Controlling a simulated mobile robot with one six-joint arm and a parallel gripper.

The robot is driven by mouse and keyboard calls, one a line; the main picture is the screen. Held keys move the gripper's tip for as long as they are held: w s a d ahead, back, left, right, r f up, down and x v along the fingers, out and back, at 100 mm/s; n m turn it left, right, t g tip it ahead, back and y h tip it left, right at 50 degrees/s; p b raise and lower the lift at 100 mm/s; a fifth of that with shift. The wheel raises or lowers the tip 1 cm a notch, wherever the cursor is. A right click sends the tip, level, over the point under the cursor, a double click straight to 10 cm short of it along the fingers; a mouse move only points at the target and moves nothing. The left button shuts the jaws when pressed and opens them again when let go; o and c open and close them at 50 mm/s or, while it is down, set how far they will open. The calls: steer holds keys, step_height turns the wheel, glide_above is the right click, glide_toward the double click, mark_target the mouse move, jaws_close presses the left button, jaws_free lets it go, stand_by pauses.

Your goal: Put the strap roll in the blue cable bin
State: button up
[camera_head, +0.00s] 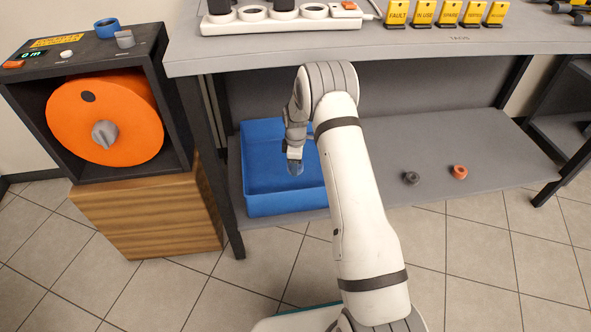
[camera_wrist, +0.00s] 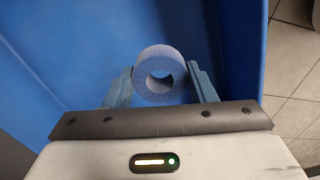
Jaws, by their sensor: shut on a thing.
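The blue cable bin (camera_head: 285,202) stands on the lower shelf, open at the top and partly hidden by my arm. My gripper (camera_head: 295,160) reaches down over it and is shut on the strap roll (camera_head: 297,169). In the wrist view my gripper (camera_wrist: 160,88) has one finger on each side of the strap roll (camera_wrist: 158,96), a bluish-grey ring with its hole facing the camera. Blue walls and floor of the bin (camera_wrist: 55,65) surround it. I cannot tell whether the roll touches the floor of the bin.
A dark roll (camera_head: 411,178) and an orange roll (camera_head: 459,172) lie on the lower shelf to the right. The upper shelf (camera_head: 440,42) overhangs the bin. An orange reel (camera_head: 140,125) in a black housing stands at the left. The shelf right of the rolls is clear.

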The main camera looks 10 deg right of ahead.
mark_target(293, 188)
steer(key=shift+a+f, duration=0.25)
steer(key=shift+a, duration=0.1)
step_height(293, 188, down, 10)
steer(key=b, duration=0.4)
steer(key=shift+a+r, duration=0.1)
steer(key=shift+r, duration=0.15)
steer(key=shift+f, duration=0.1)
steer(key=shift+f+b, duration=0.15)
steer(key=shift+b, duration=0.15)
steer(key=o, duration=0.9)
steer(key=shift+o, duration=0.2)
step_height(293, 188, up, 8)
steer(key=p, duration=0.3)
steer(key=shift+p, duration=0.35)
